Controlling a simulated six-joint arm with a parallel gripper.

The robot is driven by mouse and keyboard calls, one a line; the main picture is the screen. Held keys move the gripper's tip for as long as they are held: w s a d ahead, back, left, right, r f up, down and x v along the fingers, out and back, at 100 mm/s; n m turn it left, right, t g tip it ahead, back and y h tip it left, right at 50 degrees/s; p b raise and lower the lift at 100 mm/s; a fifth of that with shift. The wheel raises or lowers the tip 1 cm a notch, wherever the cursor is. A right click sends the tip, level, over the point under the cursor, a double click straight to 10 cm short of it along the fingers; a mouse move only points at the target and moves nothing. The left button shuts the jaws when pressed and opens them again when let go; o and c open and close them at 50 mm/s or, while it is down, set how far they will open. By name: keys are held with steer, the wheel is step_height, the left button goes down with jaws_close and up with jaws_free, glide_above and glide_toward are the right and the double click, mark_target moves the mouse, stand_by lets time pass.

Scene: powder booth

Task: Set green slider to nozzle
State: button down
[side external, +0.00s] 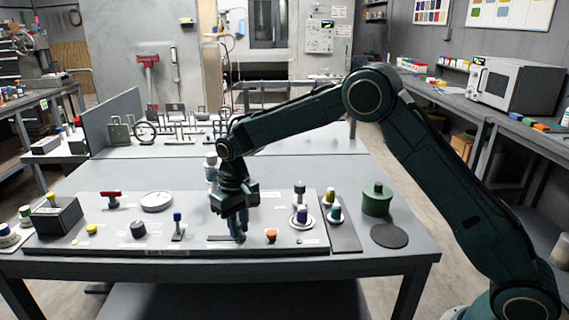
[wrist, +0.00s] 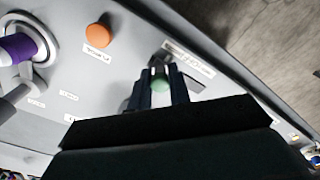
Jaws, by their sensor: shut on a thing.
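My gripper (wrist: 163,88) is shut on the green slider (wrist: 159,82), whose green knob shows between the two fingers in the wrist view. In the side view my gripper (side external: 238,232) points down at the front part of the panel, and its fingers hide the knob. The slider's dark slot (side external: 219,238) runs along the panel, mostly to the left of the fingers in the side view. A white label strip (wrist: 188,58) lies beside the slot in the wrist view; its words are too blurred to read.
An orange button (side external: 271,235) is close to the right of my gripper. A blue-topped lever (side external: 178,226) and a dark knob (side external: 138,229) stand to the left. A purple-topped part (side external: 301,215) and a green canister (side external: 377,200) stand to the right.

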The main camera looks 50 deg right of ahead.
mark_target(241, 224)
steer(key=shift+s+d, duration=0.15)
steer(key=shift+d, duration=0.05)
steer(key=c, duration=1.3)
jaws_free()
steer(key=shift+r, duration=0.1)
steer(key=shift+r, duration=0.4)
step_height(241, 224, up, 13)
